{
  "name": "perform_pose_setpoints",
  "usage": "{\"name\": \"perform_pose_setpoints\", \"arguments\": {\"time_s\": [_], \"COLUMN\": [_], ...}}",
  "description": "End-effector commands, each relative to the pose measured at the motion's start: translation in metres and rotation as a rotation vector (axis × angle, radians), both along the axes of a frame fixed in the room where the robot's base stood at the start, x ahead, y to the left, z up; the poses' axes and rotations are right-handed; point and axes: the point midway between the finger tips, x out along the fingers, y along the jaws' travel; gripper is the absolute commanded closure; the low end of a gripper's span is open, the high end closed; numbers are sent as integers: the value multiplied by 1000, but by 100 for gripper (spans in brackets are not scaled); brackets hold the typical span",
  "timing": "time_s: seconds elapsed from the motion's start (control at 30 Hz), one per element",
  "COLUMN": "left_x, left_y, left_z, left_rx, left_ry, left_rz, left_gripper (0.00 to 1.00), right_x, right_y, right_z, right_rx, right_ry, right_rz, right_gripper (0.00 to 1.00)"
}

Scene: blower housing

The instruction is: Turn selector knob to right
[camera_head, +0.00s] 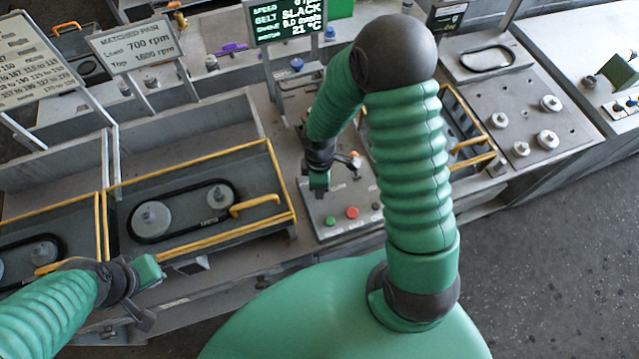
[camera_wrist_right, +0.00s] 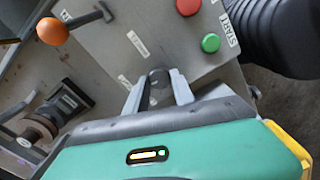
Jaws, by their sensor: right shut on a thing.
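The dark selector knob (camera_wrist_right: 157,82) is on the grey control panel (camera_head: 340,207), seen between the fingers in the right wrist view. My right gripper (camera_wrist_right: 159,92) is shut on it, with one grey finger on each side. In the head view my right gripper (camera_head: 319,187) reaches down to the panel's left part and hides the knob. How far the knob is turned cannot be made out. My left gripper (camera_head: 143,290) is at the lower left, away from the panel; its finger opening is unclear.
Near the knob are a green button (camera_wrist_right: 210,43) with a START label, a red button (camera_wrist_right: 188,6) and an orange-tipped lever (camera_wrist_right: 53,31). A yellow-railed bay with belt pulleys (camera_head: 150,219) lies left of the panel. A display (camera_head: 287,19) reading SLACK stands behind.

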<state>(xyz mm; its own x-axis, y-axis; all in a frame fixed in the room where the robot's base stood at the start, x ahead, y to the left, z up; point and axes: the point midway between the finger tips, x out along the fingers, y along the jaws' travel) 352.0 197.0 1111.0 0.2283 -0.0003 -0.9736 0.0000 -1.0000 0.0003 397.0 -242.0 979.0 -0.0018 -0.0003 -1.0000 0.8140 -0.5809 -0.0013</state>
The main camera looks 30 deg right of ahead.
Motion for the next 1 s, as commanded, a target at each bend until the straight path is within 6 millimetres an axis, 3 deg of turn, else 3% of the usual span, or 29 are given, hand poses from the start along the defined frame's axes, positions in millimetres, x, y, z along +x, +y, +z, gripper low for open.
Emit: {"name": "perform_pose_setpoints", "arguments": {"time_s": [0.33,0.83,0.87,1.0], "left_x": [0,0,0,0], "left_y": [0,0,0,0], "left_z": [2,2,2,2], "left_rx": [0,0,0,0], "left_ry": [0,0,0,0], "left_rz": [0,0,0,0], "left_gripper": [100,100,100,100], "right_x": [3,3,3,2], "right_y": [-1,-1,-1,-1], "right_z": [1,1,1,1], "right_rx": [-1,-1,-1,0], "right_ry": [-8,-9,-9,-6], "right_rz": [-125,-141,-141,-141], "right_gripper": [100,100,66,48]}}
